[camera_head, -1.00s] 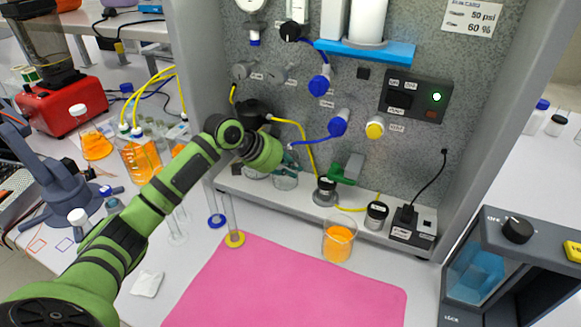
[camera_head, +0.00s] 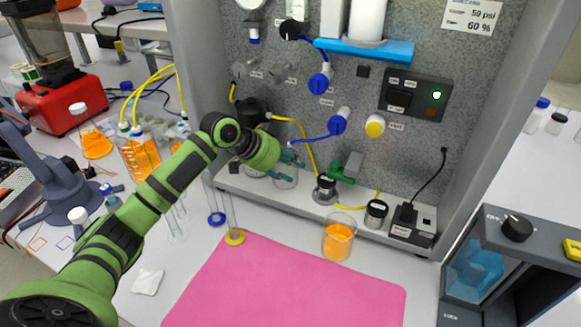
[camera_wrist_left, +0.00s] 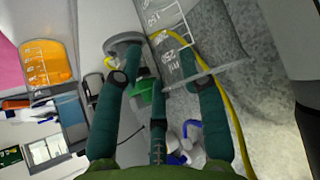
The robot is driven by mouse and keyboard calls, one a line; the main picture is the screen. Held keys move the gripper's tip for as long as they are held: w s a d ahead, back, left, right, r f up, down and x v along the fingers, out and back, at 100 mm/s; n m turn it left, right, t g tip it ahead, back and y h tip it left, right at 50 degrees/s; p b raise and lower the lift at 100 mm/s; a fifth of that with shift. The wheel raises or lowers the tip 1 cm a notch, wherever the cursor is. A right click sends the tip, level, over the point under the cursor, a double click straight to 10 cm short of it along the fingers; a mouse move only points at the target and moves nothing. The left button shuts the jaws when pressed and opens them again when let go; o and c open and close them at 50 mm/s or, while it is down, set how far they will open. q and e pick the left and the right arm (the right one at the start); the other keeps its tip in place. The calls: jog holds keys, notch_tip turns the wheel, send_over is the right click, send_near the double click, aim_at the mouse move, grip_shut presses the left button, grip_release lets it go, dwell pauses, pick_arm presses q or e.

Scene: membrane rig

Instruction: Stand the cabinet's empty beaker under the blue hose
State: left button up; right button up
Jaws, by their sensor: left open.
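The empty clear beaker (camera_head: 286,182) stands on the cabinet's white ledge, partly hidden by my gripper. In the left wrist view the clear graduated beaker (camera_wrist_left: 172,28) lies around the fingertips, its rim near the right finger. My left gripper (camera_head: 290,168) is open at the beaker, its teal fingers spread; I cannot tell whether they touch it. It also shows in the left wrist view (camera_wrist_left: 160,65). The lower blue hose (camera_head: 312,139) runs from a blue-knobbed fitting (camera_head: 337,125) leftward to just above my gripper. My right gripper is out of view.
Two thin cylinders stand left of the mat.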

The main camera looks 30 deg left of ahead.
pick_arm(q)
jog(key=v, duration=1.1)
